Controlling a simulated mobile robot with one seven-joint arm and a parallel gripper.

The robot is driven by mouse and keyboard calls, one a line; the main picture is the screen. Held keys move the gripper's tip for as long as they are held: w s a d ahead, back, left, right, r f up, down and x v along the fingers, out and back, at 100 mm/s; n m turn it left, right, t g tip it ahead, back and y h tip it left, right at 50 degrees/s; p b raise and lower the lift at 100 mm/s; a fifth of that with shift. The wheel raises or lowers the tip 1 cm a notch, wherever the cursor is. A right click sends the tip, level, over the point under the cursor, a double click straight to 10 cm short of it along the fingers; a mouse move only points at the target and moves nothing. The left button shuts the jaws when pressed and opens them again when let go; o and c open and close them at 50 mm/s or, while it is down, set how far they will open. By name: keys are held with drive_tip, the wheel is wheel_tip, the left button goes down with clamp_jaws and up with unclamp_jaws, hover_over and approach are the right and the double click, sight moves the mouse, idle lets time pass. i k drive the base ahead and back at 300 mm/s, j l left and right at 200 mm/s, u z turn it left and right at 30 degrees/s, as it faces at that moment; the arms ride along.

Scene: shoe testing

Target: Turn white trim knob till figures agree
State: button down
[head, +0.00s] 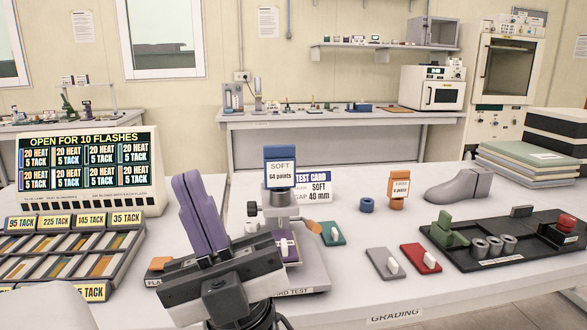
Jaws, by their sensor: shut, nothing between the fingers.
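My gripper (186,180) is in the front left, its two purple fingers together and pointing up, with nothing between them. A hardness tester (283,222) stands just right of it, with a blue top whose label reads SOFT, 64 points. Small side knobs show at the tester's left, a dark one (252,208) and a paler one (251,226); I cannot tell whether the paler one is the white trim knob. My fingers are left of these knobs and appear apart from them. A test card (316,187) behind reads SOFT, GAP 40 mm. My gripper's body hides part of the tester's base.
Grey (380,262) and red (413,257) blocks with white pieces lie to the right. A swatch tray (122,262) and flash board (150,205) are left.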

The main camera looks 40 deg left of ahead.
sight(251, 226)
drive_tip(key=u, duration=1.25)
